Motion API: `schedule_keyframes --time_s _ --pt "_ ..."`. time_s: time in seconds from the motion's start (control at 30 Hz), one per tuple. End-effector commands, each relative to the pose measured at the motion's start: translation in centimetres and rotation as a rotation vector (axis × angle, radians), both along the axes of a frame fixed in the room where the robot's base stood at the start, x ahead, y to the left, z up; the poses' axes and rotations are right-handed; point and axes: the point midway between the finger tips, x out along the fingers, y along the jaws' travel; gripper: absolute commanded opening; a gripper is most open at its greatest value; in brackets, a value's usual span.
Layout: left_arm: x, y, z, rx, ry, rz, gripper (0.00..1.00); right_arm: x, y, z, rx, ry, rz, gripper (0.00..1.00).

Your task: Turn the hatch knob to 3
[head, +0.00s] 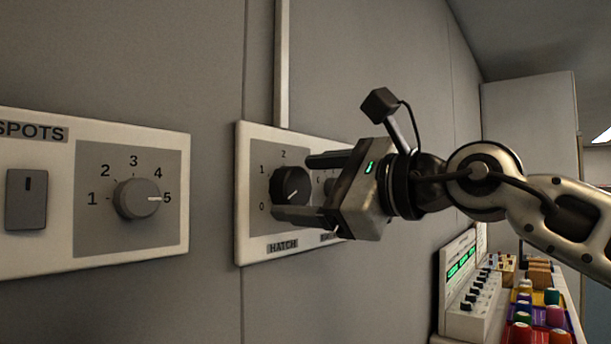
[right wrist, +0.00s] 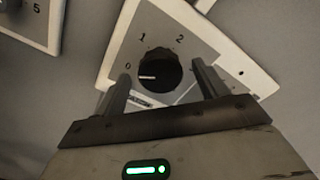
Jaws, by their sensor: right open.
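The hatch knob (head: 289,182) is a black round dial on a white wall panel (head: 247,245) marked HATCH. The numbers 0, 1 and 2 show around it; the 3 is hidden by my gripper. In the right wrist view the knob (right wrist: 158,68) has a white pointer line aimed at about 0. My right gripper (head: 292,187) is open, with one finger on each side of the knob. In the right wrist view its fingertips (right wrist: 161,72) stand left and right of the knob with small gaps. My left gripper is out of view.
A SPOTS panel (head: 60,262) at the left has a grey knob (head: 137,198) pointing at 5 and a rocker switch (head: 27,199). A second control on the hatch panel is mostly hidden behind my gripper. A console (head: 468,318) and coloured items (head: 525,312) stand at lower right.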

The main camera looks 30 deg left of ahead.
Motion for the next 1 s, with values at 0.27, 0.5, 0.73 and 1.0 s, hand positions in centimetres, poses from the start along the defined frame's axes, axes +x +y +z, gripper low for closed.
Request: schedule_keyframes --time_s 0.27,0.5,0.73,1.0 --pt "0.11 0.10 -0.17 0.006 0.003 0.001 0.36 0.07 0.73 -0.06 0.000 0.000 0.000 0.72" --pt "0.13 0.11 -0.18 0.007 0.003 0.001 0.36 0.06 0.70 -0.05 0.000 0.001 0.000 0.39" --pt "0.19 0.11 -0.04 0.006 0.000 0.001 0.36 0.05 0.68 -0.05 0.000 0.004 0.000 0.27" --pt "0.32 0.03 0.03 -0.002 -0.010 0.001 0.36 0.03 0.68 -0.11 0.006 0.078 0.001 0.27"
